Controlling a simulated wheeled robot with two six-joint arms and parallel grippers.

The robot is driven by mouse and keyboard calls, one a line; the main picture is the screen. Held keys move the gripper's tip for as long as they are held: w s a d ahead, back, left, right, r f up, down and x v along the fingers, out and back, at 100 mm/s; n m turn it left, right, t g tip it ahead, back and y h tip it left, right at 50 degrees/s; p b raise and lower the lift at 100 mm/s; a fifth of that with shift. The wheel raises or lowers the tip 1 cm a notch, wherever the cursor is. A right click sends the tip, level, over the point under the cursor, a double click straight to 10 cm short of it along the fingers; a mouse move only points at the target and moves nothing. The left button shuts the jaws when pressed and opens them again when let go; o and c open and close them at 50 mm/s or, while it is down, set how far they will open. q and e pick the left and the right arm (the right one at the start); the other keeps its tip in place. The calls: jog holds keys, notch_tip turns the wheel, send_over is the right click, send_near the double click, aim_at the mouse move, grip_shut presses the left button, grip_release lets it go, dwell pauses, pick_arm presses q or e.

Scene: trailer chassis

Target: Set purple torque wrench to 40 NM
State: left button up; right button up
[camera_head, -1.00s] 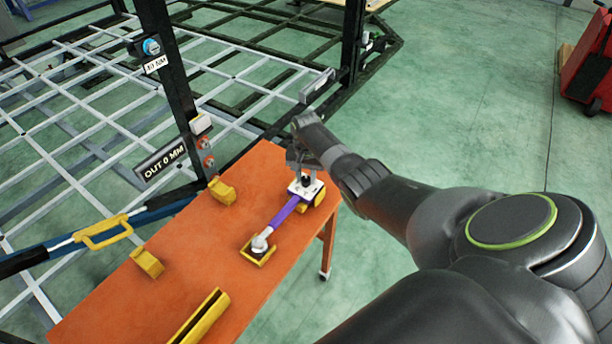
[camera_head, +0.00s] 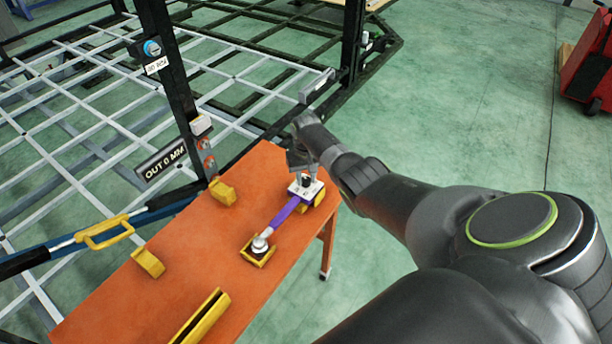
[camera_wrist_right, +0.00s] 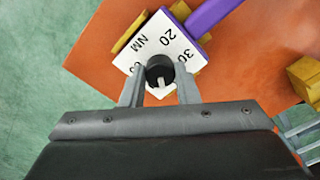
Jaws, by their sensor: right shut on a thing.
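The purple torque wrench (camera_head: 283,213) lies across yellow holders on the orange table, its silver head at the near end. At its far end is a white dial plate (camera_head: 306,190) with a black knob. In the right wrist view the dial plate (camera_wrist_right: 172,45) shows "NM", "20" and "30"; another marking is partly hidden. The black knob (camera_wrist_right: 160,70) has a light pointer mark, which points down in that picture, toward my wrist. My right gripper (camera_wrist_right: 159,82) has its fingers on both sides of the knob, shut on it. My left gripper is not in view.
The orange table (camera_head: 185,260) carries more yellow holders (camera_head: 222,192) and a long yellow tray (camera_head: 202,318). The trailer frame (camera_head: 180,80) stands behind it with an "OUT 0 MM" sign (camera_head: 161,160). Green floor is open to the right.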

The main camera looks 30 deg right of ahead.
aim_at(306, 179)
jog(key=n, duration=0.6)
dwell(0.6)
jog(key=o, duration=1)
jog(key=shift+r, duration=0.55)
notch_tip(306, 179, up, 16)
jog(key=shift+r+b, duration=0.2)
jog(key=shift+b, duration=0.3)
